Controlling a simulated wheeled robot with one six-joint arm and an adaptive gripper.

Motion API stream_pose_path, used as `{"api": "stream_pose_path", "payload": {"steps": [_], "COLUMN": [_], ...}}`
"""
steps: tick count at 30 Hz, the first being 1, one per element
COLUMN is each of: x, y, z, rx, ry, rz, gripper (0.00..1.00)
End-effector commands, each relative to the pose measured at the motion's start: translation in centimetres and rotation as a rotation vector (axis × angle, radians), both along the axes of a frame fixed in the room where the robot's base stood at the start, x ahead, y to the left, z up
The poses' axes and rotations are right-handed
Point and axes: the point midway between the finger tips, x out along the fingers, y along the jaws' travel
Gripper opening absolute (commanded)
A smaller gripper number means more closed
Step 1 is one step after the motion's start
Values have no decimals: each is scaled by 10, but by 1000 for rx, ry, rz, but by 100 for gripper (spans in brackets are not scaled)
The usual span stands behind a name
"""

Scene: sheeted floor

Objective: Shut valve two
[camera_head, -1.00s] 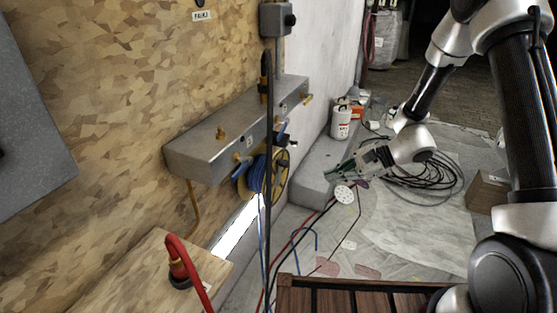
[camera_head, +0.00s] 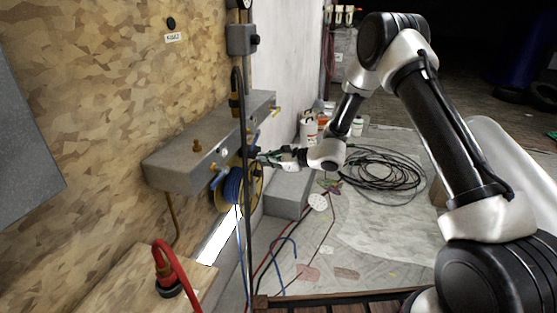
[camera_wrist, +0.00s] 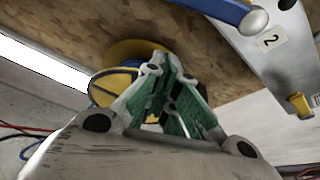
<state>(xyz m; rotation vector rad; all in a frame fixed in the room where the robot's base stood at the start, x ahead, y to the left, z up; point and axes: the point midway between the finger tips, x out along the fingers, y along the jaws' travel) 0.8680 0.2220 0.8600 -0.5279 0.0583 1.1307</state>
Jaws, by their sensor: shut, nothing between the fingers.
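The grey valve box (camera_head: 200,150) is fixed along the wooden wall. In the wrist view, a label reading 2 (camera_wrist: 271,40) is on its face. Beside the label, at the top edge, is a blue lever handle (camera_wrist: 222,9) with a rounded metal pivot; its far end is cut off. In the head view, a blue lever (camera_head: 252,139) shows at the box's right part, partly behind a dark vertical pipe. My gripper (camera_head: 266,156) is shut and empty, just right of and below that lever. In the wrist view, its green-padded fingers (camera_wrist: 168,70) are apart from the handle.
A yellow reel with blue hose (camera_head: 232,190) hangs below the box, close behind my fingers. Another blue lever (camera_head: 217,178) is farther left. A red hose (camera_head: 165,262) stands on the wooden bench. White containers (camera_head: 309,127) and coiled black cable (camera_head: 375,170) lie beyond on the floor.

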Motion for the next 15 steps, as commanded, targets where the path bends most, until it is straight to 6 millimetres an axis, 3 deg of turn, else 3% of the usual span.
{"api": "stream_pose_path", "payload": {"steps": [2,7,15], "x": [5,-5,-10], "y": [12,13,14], "z": [-2,24,34], "rx": [0,-1,0], "ry": [-2,-2,0], "rz": [2,1,1], "gripper": [0,0,0]}}
